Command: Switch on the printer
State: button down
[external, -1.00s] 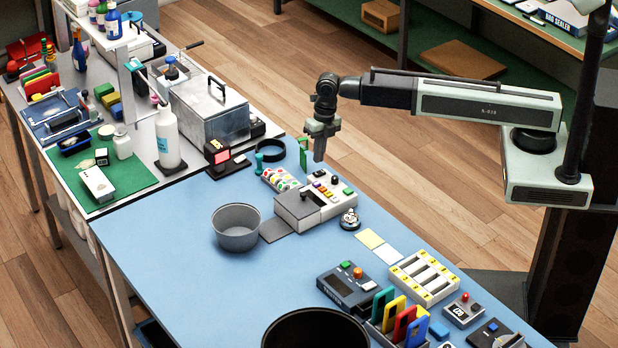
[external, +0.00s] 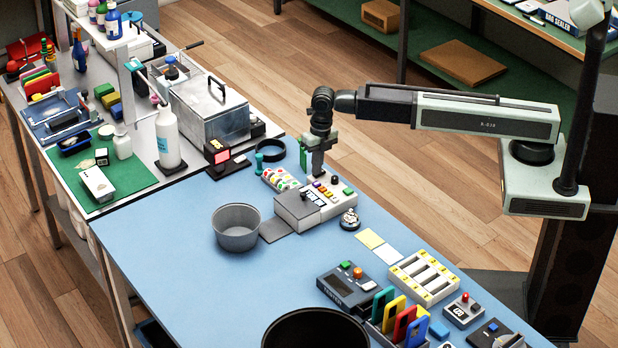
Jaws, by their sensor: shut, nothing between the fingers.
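A grey and white boxy device (external: 296,211), which looks like the printer, stands on the blue table. Its sloped panel carries a row of small coloured buttons (external: 325,190), a green button (external: 335,179) and a dark knob (external: 348,192). A flat grey plate (external: 275,230) lies at its front left. My gripper (external: 317,173) points down with its fingers shut and empty. Its tips are at the panel's far edge, just left of the green button. I cannot tell whether they touch the panel.
A bell (external: 349,219) stands close right of the device, and a grey pot (external: 236,227) to its left. A tray of coloured dots (external: 279,179) and a green upright item (external: 303,153) are near my gripper. The table's left front is clear.

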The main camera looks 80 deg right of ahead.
aim_at(326, 172)
jog(key=shift+s, duration=0.15)
jog(key=shift+s+d+r, duration=0.1)
jog(key=shift+s+d, duration=0.3)
jog(key=shift+d, duration=0.15)
notch_tip(326, 172, up, 14)
jog(key=s+d+p, duration=0.1)
jog(key=p, duration=1.3)
jog(key=shift+s+d, duration=0.15)
jog(key=shift+d, duration=0.05)
